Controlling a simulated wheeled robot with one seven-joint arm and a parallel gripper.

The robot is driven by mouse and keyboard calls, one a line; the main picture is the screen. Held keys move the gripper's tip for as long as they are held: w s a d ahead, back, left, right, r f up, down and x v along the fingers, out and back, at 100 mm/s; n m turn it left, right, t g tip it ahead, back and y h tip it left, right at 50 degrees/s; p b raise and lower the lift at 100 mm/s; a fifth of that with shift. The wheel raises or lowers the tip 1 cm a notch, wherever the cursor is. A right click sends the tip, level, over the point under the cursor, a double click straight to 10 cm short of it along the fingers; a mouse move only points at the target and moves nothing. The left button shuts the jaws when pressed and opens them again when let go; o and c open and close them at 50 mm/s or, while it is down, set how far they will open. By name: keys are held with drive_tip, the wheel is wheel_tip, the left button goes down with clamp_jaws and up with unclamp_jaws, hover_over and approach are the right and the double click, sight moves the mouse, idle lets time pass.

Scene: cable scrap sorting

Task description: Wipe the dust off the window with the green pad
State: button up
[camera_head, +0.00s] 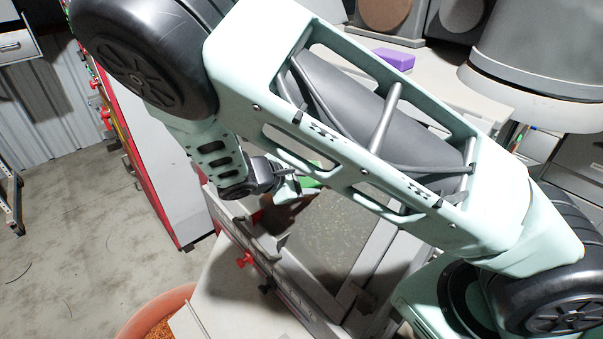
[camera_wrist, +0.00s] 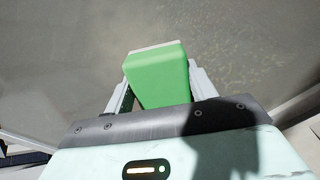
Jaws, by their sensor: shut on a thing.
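The green pad (camera_wrist: 158,78) is between the two fingers of my gripper (camera_wrist: 160,88) in the wrist view, with a pale strip along its far edge. My gripper is shut on it. In the head view a small part of the green pad (camera_head: 309,174) shows beside my gripper (camera_head: 298,186), and my arm hides much of the rest. The window (camera_head: 328,226) is a greyish pane with speckled dust, set in a pale frame. In the wrist view the dusty window (camera_wrist: 245,45) fills the background beyond the pad. I cannot tell whether the pad touches the pane.
A purple block (camera_head: 394,59) lies on the pale worktop at the back. A red-edged cabinet (camera_head: 165,165) stands left of the window. An orange-rimmed tub (camera_head: 150,310) with orange bits is at the bottom. Red clamps (camera_head: 245,260) sit by the frame. Open floor lies left.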

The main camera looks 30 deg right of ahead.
sight(315, 185)
drive_tip(key=shift+s+d+f, duration=0.1)
drive_tip(key=shift+s+d, duration=0.15)
drive_tip(key=shift+s, duration=0.65)
drive_tip(key=shift+s+d, duration=0.2)
drive_tip(key=shift+s, duration=0.7)
